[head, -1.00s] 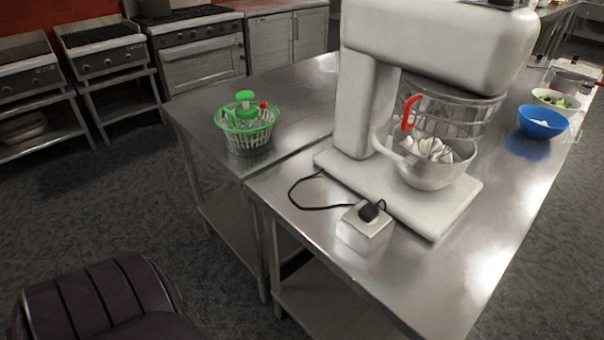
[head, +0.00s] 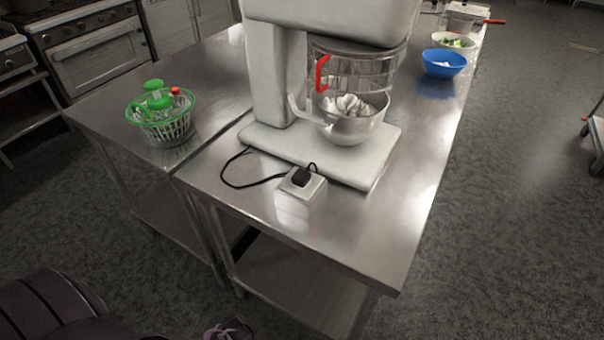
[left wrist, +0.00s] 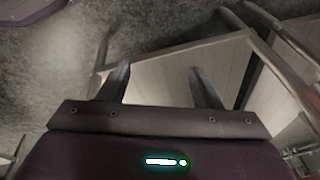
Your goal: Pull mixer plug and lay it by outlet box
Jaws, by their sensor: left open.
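The black mixer plug (head: 300,177) sits on top of the small light-grey outlet box (head: 299,198) near the front edge of the steel table. Its black cord (head: 235,184) loops left and back to the base of the big white stand mixer (head: 278,75). My left gripper (left wrist: 160,80) is open and empty in the left wrist view, with its two dark fingers spread. It points toward a pale flat surface and the floor, and neither plug nor box shows there. My right gripper is in no view.
A green-lidded salad spinner (head: 162,118) stands left of the mixer. A blue bowl (head: 443,63) and a white bowl with greens (head: 454,42) stand farther back at right. The tabletop (head: 345,225) right of and in front of the outlet box is bare.

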